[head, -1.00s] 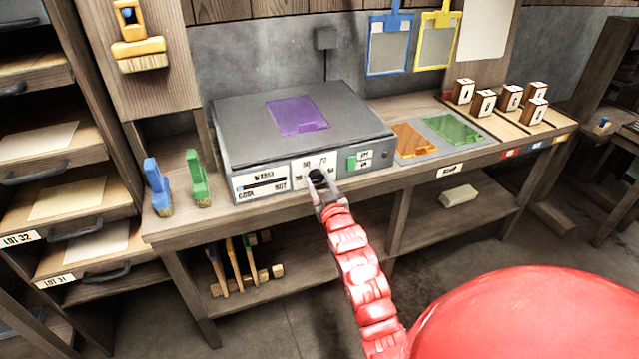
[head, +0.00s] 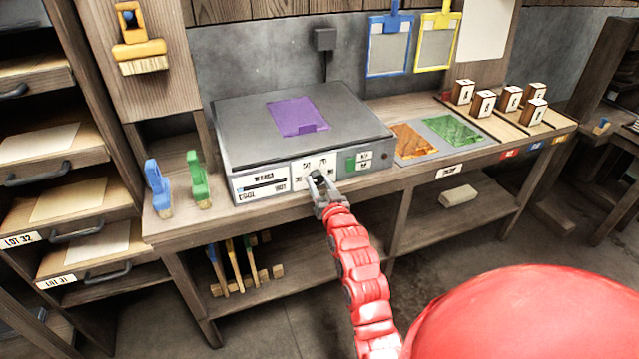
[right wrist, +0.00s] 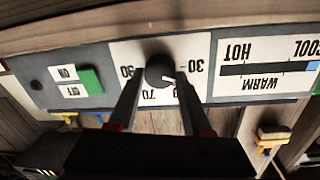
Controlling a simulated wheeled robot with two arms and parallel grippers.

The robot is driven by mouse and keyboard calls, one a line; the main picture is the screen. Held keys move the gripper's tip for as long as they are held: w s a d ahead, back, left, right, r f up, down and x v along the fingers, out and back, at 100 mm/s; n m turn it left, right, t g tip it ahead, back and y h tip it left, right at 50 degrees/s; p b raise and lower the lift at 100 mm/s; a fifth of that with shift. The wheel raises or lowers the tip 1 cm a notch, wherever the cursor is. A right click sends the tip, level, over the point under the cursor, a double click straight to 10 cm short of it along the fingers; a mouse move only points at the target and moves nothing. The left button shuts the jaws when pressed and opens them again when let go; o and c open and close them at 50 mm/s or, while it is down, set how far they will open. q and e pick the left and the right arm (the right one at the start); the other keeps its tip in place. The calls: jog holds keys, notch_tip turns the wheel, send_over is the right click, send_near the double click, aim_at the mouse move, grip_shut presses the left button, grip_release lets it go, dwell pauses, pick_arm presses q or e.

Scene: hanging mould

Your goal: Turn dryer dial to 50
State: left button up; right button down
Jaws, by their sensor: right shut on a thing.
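The dryer (head: 235,125) is a flat grey box on the bench. Its round black dial (right wrist: 160,71) sits on a white plate on the front panel and also shows in the head view (head: 317,175). My right gripper (right wrist: 161,80) is shut on the dial, a finger on each side. The right wrist view is upside down; 30 is at the right, 90 at the left and 70 below. A number between 70 and 30 is mostly hidden by a finger. The dial's white mark points to the lower right, towards that number. My left gripper is not in view.
A green on/off switch (right wrist: 91,80) sits beside the dial plate. A temperature scale (right wrist: 265,68) has a blue mark near COOL. A purple sheet (head: 297,116) lies on the dryer. Blue (head: 157,187) and green (head: 198,178) handled tools stand left of it.

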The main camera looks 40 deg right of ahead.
jog(key=m, duration=0.4)
jog(key=shift+d+r, duration=0.15)
jog(key=shift+m+y+p, duration=0.3)
jog(key=shift+m, duration=1.2)
jog(key=shift+c, duration=1.7)
grip_release()
jog(key=shift+s, duration=0.1)
